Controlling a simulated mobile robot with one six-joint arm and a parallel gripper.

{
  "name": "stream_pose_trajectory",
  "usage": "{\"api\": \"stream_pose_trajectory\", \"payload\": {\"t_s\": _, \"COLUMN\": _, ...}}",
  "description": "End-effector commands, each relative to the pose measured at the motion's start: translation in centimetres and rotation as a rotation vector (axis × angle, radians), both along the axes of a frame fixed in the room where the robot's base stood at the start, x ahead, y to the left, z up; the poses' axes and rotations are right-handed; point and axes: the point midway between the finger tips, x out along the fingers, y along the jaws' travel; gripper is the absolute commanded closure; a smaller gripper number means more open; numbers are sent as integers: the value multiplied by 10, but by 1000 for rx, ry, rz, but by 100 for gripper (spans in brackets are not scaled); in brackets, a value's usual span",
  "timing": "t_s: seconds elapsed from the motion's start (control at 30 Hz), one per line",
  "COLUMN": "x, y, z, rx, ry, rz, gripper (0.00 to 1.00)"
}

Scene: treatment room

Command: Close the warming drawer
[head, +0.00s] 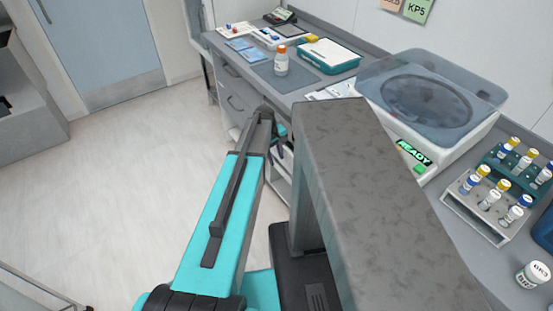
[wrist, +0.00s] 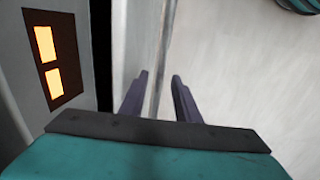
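In the wrist view, a grey upright panel (wrist: 128,45), which looks like the warming drawer's front, stands beside a dark gap. Left of the gap is a grey face with a dark plate (wrist: 56,58) carrying two lit orange windows. My gripper (wrist: 160,76) has its two dark purple fingers apart. A thin pale edge or bar runs between them in the picture; I cannot tell whether they touch it. In the head view my gripper (head: 281,146) is low by the counter's front, mostly hidden by my arm. The drawer is largely hidden there too.
The counter carries an orange-capped bottle (head: 281,62), a teal tray (head: 329,57), a centrifuge-like device (head: 430,95) reading READY, and a tube rack (head: 483,215). Grey drawers (head: 236,103) sit under the counter. The floor (head: 130,180) at left is clear.

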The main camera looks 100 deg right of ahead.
Motion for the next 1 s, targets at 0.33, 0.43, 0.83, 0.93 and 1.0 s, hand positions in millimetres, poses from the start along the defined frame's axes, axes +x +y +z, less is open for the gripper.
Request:
{"api": "stream_pose_trajectory", "payload": {"t_s": 0.33, "x": 4, "y": 3, "z": 27, "rx": -1, "ry": 0, "rz": 0, "gripper": 71}}
{"api": "stream_pose_trajectory", "payload": {"t_s": 0.43, "x": 6, "y": 4, "z": 39, "rx": -1, "ry": 0, "rz": 0, "gripper": 71}}
{"api": "stream_pose_trajectory", "payload": {"t_s": 0.83, "x": 14, "y": 7, "z": 87, "rx": -3, "ry": 0, "rz": 2, "gripper": 71}}
{"api": "stream_pose_trajectory", "payload": {"t_s": 0.93, "x": 16, "y": 8, "z": 99, "rx": -3, "ry": 0, "rz": 2, "gripper": 71}}
{"api": "stream_pose_trajectory", "payload": {"t_s": 1.0, "x": 17, "y": 9, "z": 107, "rx": -4, "ry": -1, "rz": 2, "gripper": 71}}
